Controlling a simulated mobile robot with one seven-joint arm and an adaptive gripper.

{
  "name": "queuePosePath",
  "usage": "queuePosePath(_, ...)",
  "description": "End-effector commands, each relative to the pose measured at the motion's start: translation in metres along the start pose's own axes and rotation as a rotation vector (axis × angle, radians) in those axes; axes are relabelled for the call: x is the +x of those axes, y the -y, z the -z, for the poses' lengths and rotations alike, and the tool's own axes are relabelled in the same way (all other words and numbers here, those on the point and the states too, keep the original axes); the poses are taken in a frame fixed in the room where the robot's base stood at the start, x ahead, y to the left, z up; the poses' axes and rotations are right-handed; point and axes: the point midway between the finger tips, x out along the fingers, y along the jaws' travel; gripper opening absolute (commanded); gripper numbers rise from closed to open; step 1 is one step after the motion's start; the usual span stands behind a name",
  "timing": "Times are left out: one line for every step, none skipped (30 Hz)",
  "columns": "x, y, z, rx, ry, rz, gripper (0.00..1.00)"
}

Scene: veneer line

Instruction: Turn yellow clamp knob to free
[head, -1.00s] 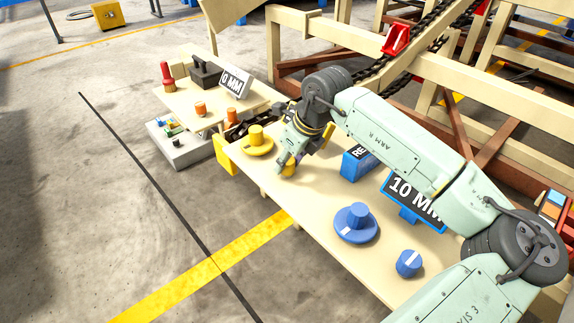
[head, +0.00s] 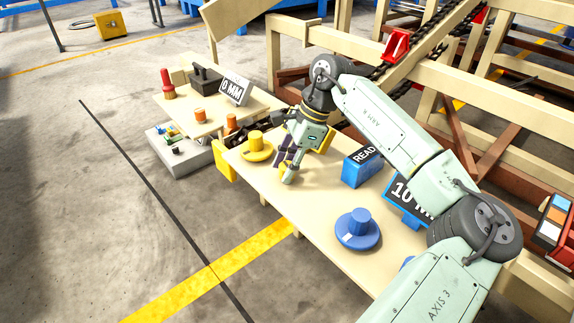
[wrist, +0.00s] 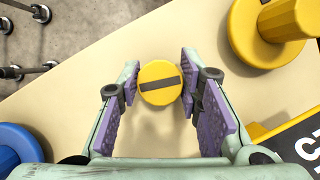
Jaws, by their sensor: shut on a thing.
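The yellow clamp knob (wrist: 160,84) shows in the wrist view as a round yellow cap. A dark bar runs across it nearly level, its right end slightly higher. My gripper (wrist: 161,76) has its purple finger pads on either side and is shut on the knob. In the head view my gripper (head: 287,174) points down at the far part of the cream bench, and its fingers hide the knob. A yellow sign (wrist: 299,136), partly lettered, stands at the lower right in the wrist view. No "free" mark is readable.
A wide yellow dial (head: 256,148) sits just left of my gripper. Blue READ box (head: 361,167), 10 MM sign (head: 405,203) and blue dial (head: 358,230) stand nearer. A side table with a 0 MM sign (head: 235,90) is behind left. Beams and chain rise behind.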

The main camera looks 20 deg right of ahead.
Motion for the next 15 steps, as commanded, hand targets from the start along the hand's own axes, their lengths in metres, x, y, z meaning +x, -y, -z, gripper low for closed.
queuePosePath(-0.0001, 0.0004, -0.0006, -0.032, 0.001, -0.014, 0.04)
queuePosePath(-0.0001, 0.0002, -0.0007, -0.053, 0.001, -0.023, 0.04)
queuePosePath(-0.0001, 0.0004, -0.0007, -0.077, 0.001, -0.033, 0.04)
queuePosePath(-0.0001, 0.0005, -0.0007, -0.094, 0.001, -0.039, 0.04)
queuePosePath(-0.0001, 0.0003, -0.0005, -0.111, 0.001, -0.046, 0.04)
queuePosePath(-0.0001, 0.0001, -0.0004, -0.131, 0.0, -0.055, 0.04)
queuePosePath(-0.0001, 0.0001, -0.0004, -0.144, 0.0, -0.06, 0.04)
queuePosePath(-0.0001, 0.0003, -0.0004, -0.158, 0.0, -0.065, 0.04)
queuePosePath(-0.0001, 0.0003, -0.0004, -0.173, 0.0, -0.072, 0.04)
queuePosePath(0.0, 0.0002, -0.0004, -0.184, 0.0, -0.077, 0.04)
queuePosePath(0.0, 0.0001, -0.0003, -0.193, 0.0, -0.081, 0.04)
queuePosePath(0.0, 0.0, -0.0003, -0.204, -0.001, -0.085, 0.04)
queuePosePath(0.0, 0.0, -0.0003, -0.212, -0.001, -0.088, 0.04)
queuePosePath(0.0, 0.0, -0.0002, -0.219, -0.001, -0.09, 0.04)
queuePosePath(0.0, 0.0, -0.0001, -0.225, -0.001, -0.093, 0.04)
